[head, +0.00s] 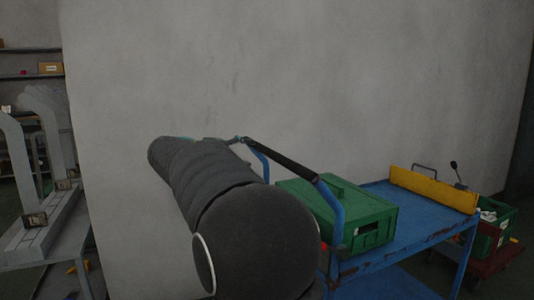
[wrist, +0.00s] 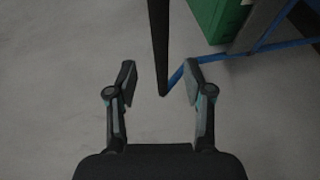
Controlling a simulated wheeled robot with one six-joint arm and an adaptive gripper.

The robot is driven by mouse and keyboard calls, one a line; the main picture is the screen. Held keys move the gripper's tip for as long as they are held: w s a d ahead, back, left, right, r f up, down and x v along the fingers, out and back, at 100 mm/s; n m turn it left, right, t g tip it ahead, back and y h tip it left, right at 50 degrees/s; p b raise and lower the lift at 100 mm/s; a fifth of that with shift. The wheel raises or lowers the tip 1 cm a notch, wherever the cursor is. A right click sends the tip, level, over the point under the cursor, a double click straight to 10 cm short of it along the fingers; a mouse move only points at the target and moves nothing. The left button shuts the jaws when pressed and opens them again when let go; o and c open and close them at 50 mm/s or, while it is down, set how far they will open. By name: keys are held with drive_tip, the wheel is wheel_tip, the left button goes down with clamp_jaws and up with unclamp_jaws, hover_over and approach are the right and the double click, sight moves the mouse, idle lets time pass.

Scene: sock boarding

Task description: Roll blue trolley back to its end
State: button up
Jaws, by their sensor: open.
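The blue trolley (head: 375,262) stands at the right of the head view, with a green lidded box (head: 345,212) and a yellow board (head: 433,188) on its top. Its black push handle (head: 285,162) sits on bent blue tubes at the near-left end. In the wrist view the handle (wrist: 157,40) runs down from the top edge, and its lower end shows in the gap of my gripper (wrist: 160,73). The jaws are open on either side of it, not closed on it. In the head view my arm hides most of the gripper.
A large grey wall (head: 280,80) stands behind the trolley. At the left are a grey bench with upright forms (head: 45,215) and shelves (head: 30,76). A dark red cart (head: 490,262) with a green crate (head: 493,229) stands beyond the trolley's right end.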

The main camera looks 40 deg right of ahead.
sight(265, 153)
drive_tip(key=p+x, duration=0.1)
drive_tip(key=x, duration=0.9)
drive_tip(key=shift+f, duration=0.1)
drive_tip(key=shift+c, duration=0.3)
clamp_jaws()
drive_tip(key=shift+a, duration=0.1)
